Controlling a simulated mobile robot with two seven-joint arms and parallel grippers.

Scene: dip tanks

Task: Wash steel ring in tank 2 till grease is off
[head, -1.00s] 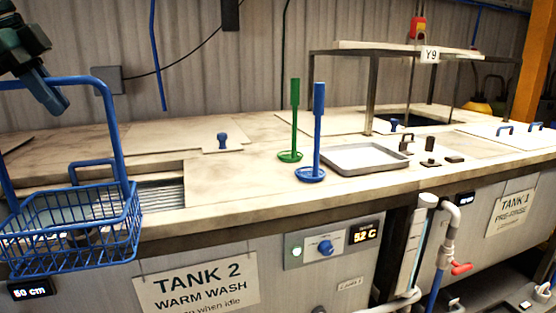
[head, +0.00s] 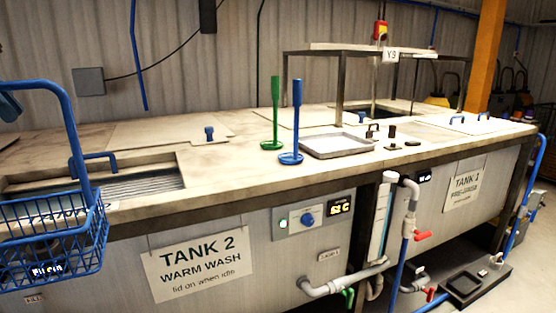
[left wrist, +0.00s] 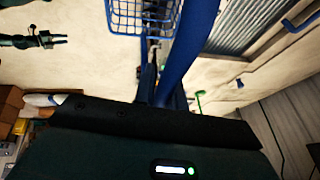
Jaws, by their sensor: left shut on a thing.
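My left gripper (left wrist: 160,92) is shut on the tall handle of a blue wire basket (head: 100,232). The basket hangs upright at the left edge of the head view, and its mesh also shows in the left wrist view (left wrist: 128,32). No steel ring can be made out; a dark shape behind the mesh is unclear. Tank 2 (head: 262,262) bears a WARM WASH sign, with a slatted opening (head: 140,187) in the worktop above. In the picture the basket overlaps the tank's front wall and the opening's near left corner. A dark part at the left wrist view's top left may be my right gripper.
A green post (head: 275,110) and a blue post (head: 297,120) stand on the worktop beside a shallow grey tray (head: 338,154). Tank 1 (head: 430,205) is at the right. Pipes and valves run between the tanks.

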